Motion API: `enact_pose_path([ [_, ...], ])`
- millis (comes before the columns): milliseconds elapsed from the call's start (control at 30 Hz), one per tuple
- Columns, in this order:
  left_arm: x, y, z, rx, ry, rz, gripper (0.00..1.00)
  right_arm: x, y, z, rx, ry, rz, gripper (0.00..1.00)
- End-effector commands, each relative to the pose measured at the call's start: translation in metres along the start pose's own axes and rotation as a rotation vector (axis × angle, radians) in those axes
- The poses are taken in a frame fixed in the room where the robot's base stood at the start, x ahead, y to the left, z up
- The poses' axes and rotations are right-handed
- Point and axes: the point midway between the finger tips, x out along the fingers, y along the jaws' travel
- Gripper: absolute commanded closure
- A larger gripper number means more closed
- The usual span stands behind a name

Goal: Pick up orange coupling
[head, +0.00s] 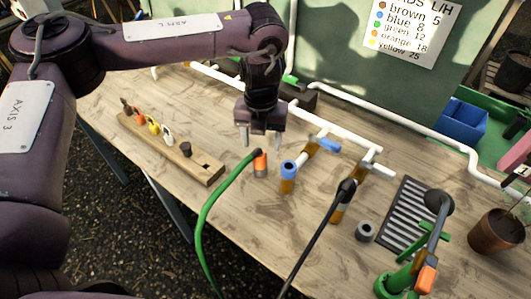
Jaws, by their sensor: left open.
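My left gripper (261,141) points down over the table with its two fingers apart and nothing between them. A wooden rack (203,168) to the left holds a row of small fittings, including an orange one (137,112) and a yellow one (154,127). I cannot tell for certain which orange piece is the coupling. My right gripper is not in view.
White pipes (345,132) with amber and blue-capped tubes (287,177) stand right of the gripper. A black hose (320,238), a grey ring (366,231), a slotted black grate (402,216) and a green stand (400,282) lie further right. The table's front-left is mostly bare.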

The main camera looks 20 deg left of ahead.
Motion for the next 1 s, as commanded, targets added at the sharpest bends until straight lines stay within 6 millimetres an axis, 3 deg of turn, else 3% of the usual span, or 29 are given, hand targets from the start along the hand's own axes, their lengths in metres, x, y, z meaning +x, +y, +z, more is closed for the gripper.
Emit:
enact_pose_path([
  [167,0.020,0.001,0.001,-0.002,0.004,0.001,0.42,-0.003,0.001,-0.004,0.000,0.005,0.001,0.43],
  [433,0.057,0.000,0.004,-0.001,0.002,0.001,0.42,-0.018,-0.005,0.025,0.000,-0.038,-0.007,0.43],
  [733,0.065,0.000,0.004,-0.002,0.000,0.000,0.42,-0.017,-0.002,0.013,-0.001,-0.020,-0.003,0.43],
  [1000,0.065,0.000,0.004,-0.002,0.000,0.000,0.75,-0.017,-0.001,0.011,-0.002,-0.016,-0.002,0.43],
])
